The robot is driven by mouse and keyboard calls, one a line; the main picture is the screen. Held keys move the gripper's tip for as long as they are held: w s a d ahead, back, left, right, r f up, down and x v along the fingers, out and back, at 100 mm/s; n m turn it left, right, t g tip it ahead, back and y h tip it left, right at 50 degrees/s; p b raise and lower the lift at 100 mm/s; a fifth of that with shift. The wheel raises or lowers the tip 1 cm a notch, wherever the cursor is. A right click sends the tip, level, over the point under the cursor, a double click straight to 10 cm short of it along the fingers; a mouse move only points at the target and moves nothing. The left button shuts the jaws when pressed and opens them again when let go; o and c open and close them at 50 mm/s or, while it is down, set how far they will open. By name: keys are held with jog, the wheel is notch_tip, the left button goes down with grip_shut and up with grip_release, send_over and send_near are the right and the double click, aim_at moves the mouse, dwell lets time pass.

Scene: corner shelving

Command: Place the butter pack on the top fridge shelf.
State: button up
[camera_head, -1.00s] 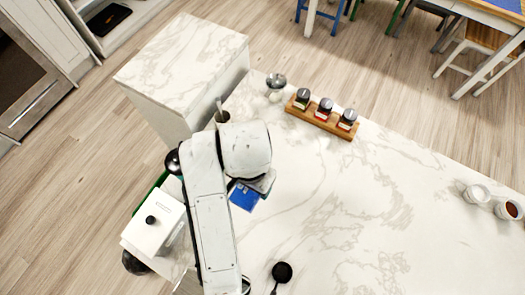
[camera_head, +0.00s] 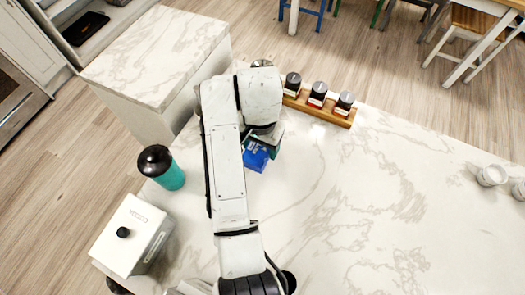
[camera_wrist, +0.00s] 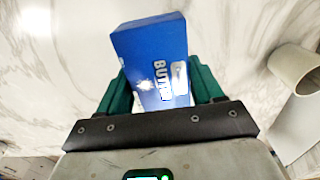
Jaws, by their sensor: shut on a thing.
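The butter pack is a blue box with white lettering. It shows in the wrist view (camera_wrist: 150,55) and, partly hidden by my arm, in the head view (camera_head: 256,157). My gripper (camera_wrist: 163,88) is shut on it, with one green-padded finger on each side. In the head view my gripper (camera_head: 263,143) is mostly hidden under my arm, over the marble counter (camera_head: 350,190). I cannot tell how high the pack is above the counter. No fridge shelf can be made out in these views.
A wooden rack (camera_head: 318,106) with three jars stands beyond my gripper. A taller marble-topped block (camera_head: 160,55) is at upper left. A pale cup (camera_wrist: 292,66) is right in the wrist view. The counter's right is mostly clear.

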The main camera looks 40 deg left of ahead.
aim_at(262, 150)
jog(key=shift+w+a+f, duration=0.25)
jog(key=shift+w+f, duration=0.35)
jog(key=shift+f, duration=0.15)
jog(key=shift+w+f, duration=0.1)
jog(key=shift+f, duration=1.5)
jog(key=shift+f, duration=0.2)
jog(key=o, duration=1.2)
